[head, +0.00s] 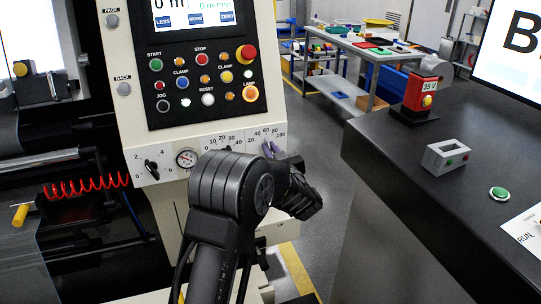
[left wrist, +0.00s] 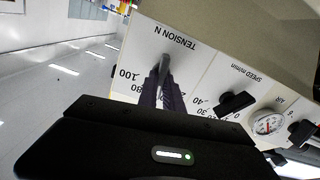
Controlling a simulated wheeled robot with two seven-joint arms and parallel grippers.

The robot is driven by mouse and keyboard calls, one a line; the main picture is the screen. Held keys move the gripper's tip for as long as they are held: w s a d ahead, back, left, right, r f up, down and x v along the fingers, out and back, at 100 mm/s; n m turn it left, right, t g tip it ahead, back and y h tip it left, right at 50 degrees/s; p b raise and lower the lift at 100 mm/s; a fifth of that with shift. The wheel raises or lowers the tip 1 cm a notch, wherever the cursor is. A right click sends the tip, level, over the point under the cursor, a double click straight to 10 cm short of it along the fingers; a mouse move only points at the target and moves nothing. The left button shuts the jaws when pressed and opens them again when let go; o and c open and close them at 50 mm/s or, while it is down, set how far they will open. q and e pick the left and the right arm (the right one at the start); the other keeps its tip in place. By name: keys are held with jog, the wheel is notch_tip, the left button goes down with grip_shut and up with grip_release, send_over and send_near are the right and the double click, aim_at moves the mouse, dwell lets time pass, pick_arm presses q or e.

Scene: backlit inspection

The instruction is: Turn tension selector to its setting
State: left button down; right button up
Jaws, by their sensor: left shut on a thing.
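The tension selector (left wrist: 165,66) is a grey knob on the cream panel under the label "TENSION N" in the left wrist view. Its scale shows 80 and 100 there; in the head view the scale runs from 20 to 100. My left gripper (left wrist: 160,88) has its dark fingers shut on the knob. In the head view the left gripper (head: 270,149) reaches the lower right of the machine panel, and my wrist covers part of it. The fingers partly hide the knob and scale, so its exact reading cannot be told. My right gripper is out of view.
Beside the selector are a black speed knob (left wrist: 237,102), an air gauge (left wrist: 268,124) and another black knob (head: 151,166). Above is a button panel (head: 202,87) with a red stop button. A dark counter (head: 400,165) stands at the right, with floor between.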

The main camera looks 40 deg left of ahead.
pick_arm(q)
jog(key=shift+s+f+n+b, duration=0.1)
jog(key=shift+n+b, duration=1.9)
jog(key=shift+b, duration=0.35)
jog(key=c, duration=1.5)
grip_release()
jog(key=v, duration=0.7)
jog(key=shift+s+d+b, duration=0.25)
jog(key=shift+d+b, duration=0.05)
jog(key=shift+b, duration=0.05)
jog(key=shift+w, duration=0.1)
